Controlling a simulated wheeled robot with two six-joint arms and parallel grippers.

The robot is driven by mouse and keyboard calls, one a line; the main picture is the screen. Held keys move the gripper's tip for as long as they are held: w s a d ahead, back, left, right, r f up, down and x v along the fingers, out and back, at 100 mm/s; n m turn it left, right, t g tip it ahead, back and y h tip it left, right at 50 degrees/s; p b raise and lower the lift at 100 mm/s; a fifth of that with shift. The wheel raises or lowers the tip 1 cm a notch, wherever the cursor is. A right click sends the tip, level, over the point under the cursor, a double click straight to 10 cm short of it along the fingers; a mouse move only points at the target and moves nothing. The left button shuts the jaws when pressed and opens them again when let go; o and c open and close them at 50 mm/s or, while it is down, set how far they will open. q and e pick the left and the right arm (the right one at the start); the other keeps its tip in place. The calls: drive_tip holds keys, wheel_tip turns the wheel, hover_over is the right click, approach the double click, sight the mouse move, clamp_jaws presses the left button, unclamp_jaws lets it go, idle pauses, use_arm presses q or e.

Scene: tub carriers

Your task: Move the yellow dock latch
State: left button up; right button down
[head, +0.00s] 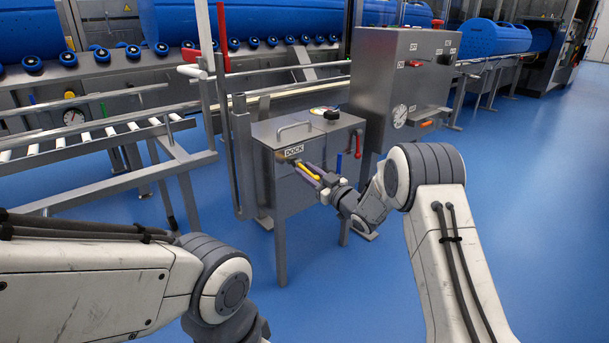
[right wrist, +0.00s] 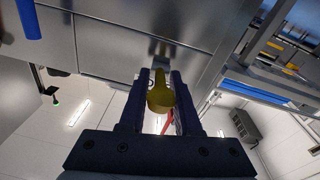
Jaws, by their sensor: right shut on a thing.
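The yellow dock latch (head: 308,171) is on the front of the grey metal dock cabinet (head: 300,201), just below the DOCK label (head: 294,150). My right gripper (head: 311,174) reaches it from the front right and is shut on it. In the right wrist view the rounded yellow end of the latch (right wrist: 160,98) sits between the two dark fingers of my right gripper (right wrist: 159,100). The latch's mount is partly hidden by the fingers. My left arm shows at the lower left of the head view, but its gripper is not in view.
A blue handle (head: 339,163) and a red handle (head: 358,143) are right of the latch. A taller control cabinet (head: 385,85) stands behind. A roller conveyor frame (head: 120,130) is at the left. Blue floor (head: 530,220) is clear at the right.

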drive_tip(key=shift+w+a+f+t+y+b, duration=0.15)
drive_tip(key=shift+f+t+y+b, duration=0.55)
drive_tip(key=shift+b, duration=0.95)
drive_tip(key=shift+w+a+f+t+y+b, duration=0.2)
drive_tip(key=shift+t+y+b, duration=0.3)
drive_tip(key=shift+t+b, duration=0.75)
drive_tip(key=shift+s+a+f+t+y+b, duration=0.1)
drive_tip(key=shift+f+t+y+b, duration=0.45)
drive_tip(key=shift+b, duration=1.45)
drive_tip(key=shift+r, duration=0.1)
